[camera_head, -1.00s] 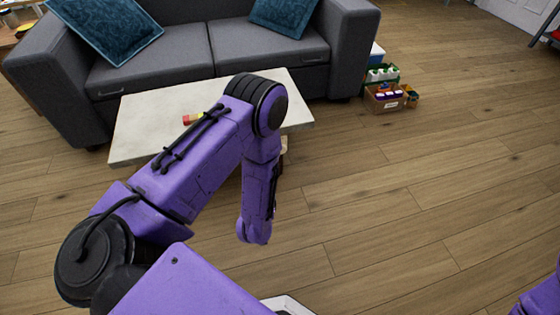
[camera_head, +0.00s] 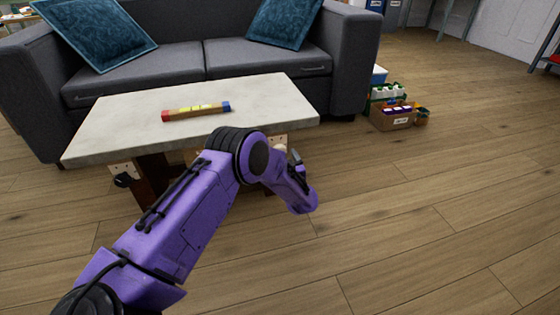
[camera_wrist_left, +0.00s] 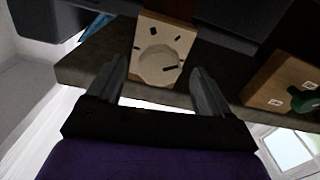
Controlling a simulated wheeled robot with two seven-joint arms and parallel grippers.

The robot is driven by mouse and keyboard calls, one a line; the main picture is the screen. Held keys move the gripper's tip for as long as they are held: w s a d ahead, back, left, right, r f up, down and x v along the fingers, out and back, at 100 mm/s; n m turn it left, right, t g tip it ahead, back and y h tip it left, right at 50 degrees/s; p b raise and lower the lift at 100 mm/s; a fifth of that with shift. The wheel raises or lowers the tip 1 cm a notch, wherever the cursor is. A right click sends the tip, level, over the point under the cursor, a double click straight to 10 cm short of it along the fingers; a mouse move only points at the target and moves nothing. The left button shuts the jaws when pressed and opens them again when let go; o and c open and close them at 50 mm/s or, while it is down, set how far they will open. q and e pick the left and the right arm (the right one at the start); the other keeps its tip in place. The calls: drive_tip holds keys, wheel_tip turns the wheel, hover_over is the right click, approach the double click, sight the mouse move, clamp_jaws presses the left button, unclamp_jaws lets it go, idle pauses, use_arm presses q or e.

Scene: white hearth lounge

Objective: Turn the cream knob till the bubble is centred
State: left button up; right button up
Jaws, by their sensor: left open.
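The cream knob (camera_wrist_left: 158,65) is round with a dark pointer line and sits on a wooden plate (camera_wrist_left: 180,32) with dark marks around it. My left gripper (camera_wrist_left: 158,68) is open, its fingers on either side of the knob in the wrist view; I cannot tell whether they touch it. In the head view my left gripper (camera_head: 295,158) is small and partly hidden by my arm, near the table's front right. The spirit level (camera_head: 196,111), with red and blue ends and a yellow middle, lies on the pale table (camera_head: 110,125). Its bubble is too small to make out.
A black knob (camera_head: 122,180) is on a plate at the table's front left. A green knob (camera_wrist_left: 303,100) is on another wooden plate in the wrist view. A grey sofa (camera_head: 180,60) stands behind the table. A cardboard box (camera_head: 391,118) sits right; open floor lies in front.

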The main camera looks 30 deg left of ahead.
use_arm(q)
drive_tip(key=b+x, duration=0.1)
drive_tip(key=x, duration=0.2)
drive_tip(key=shift+w+a, duration=0.1)
drive_tip(key=shift+w, duration=0.05)
use_arm(e)
drive_tip(key=shift+w+d+f+t+h, duration=0.15)
drive_tip(key=shift+w+d+f+t, duration=0.15)
drive_tip(key=shift+w+d+f, duration=0.3)
drive_tip(key=shift+w+d+f+t+h, duration=0.15)
drive_tip(key=shift+w+d+f+t, duration=0.2)
drive_tip(key=shift+f, duration=0.3)
use_arm(q)
drive_tip(key=c, duration=1)
drive_tip(key=n+p, duration=0.1)
drive_tip(key=n, duration=0.2)
drive_tip(key=shift+p, duration=0.4)
drive_tip(key=shift+n, duration=0.9)
use_arm(e)
drive_tip(key=shift+g+y, duration=0.4)
drive_tip(key=shift+g, duration=0.45)
drive_tip(key=s+a+r, duration=0.2)
drive_tip(key=r, duration=0.1)
drive_tip(key=shift+s+a, duration=0.1)
drive_tip(key=shift+s, duration=0.15)
use_arm(q)
drive_tip(key=o, duration=1)
